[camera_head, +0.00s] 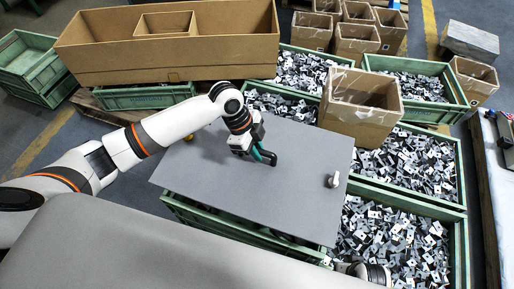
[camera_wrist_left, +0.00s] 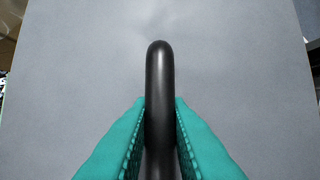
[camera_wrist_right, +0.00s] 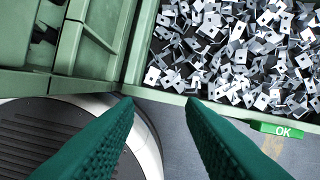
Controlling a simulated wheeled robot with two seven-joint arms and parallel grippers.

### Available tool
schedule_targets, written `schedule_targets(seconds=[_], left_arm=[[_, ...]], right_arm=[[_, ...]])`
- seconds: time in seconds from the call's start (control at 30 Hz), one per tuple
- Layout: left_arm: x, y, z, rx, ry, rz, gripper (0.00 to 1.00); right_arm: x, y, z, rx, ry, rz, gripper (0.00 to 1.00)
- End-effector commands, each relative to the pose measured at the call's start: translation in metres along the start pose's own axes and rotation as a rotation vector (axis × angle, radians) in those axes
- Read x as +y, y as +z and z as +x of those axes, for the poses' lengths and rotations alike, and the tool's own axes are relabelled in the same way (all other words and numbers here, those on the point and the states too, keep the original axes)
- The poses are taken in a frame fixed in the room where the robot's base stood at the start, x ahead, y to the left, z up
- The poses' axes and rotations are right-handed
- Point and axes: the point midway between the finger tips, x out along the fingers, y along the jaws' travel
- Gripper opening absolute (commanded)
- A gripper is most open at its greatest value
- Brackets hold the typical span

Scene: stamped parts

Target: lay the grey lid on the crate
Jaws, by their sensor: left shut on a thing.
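The grey lid (camera_head: 215,180) is a wide flat panel in the middle of the head view. It lies over a green crate (camera_head: 215,220), whose near wall and rim show below its front edge. The lid is turned slightly against the crate, and I cannot tell whether it touches the rim. My left gripper (camera_head: 265,157) is shut on the lid's black handle (camera_wrist_left: 160,95), with a teal finger on each side in the left wrist view. My right gripper (camera_wrist_right: 160,105) is open and empty beside green crate walls in the right wrist view.
Green crates full of stamped metal parts (camera_head: 390,235) stand to the right and behind. An open cardboard box (camera_head: 360,110) stands at the lid's back right corner. A large cardboard box (camera_head: 170,60) is behind. A small white piece (camera_head: 334,180) shows at the lid's right.

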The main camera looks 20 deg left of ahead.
Motion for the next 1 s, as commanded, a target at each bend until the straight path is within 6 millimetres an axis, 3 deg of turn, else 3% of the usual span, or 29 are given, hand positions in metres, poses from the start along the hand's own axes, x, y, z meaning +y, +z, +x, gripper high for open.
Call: schedule_targets(seconds=[0.23,0.5,1.0], left_arm=[[0.001,0.001,-0.002,-0.003,0.004,0.001,0.0],[0.001,0.002,-0.003,-0.007,0.006,0.003,0.0],[0.001,-0.011,0.027,-0.007,0.006,0.001,0.0]], right_arm=[[0.0,-0.002,0.004,0.002,0.0,-0.001,0.36],[0.001,-0.016,0.023,0.018,0.002,-0.003,0.36],[-0.001,0.009,-0.017,-0.013,-0.001,0.002,0.36]])
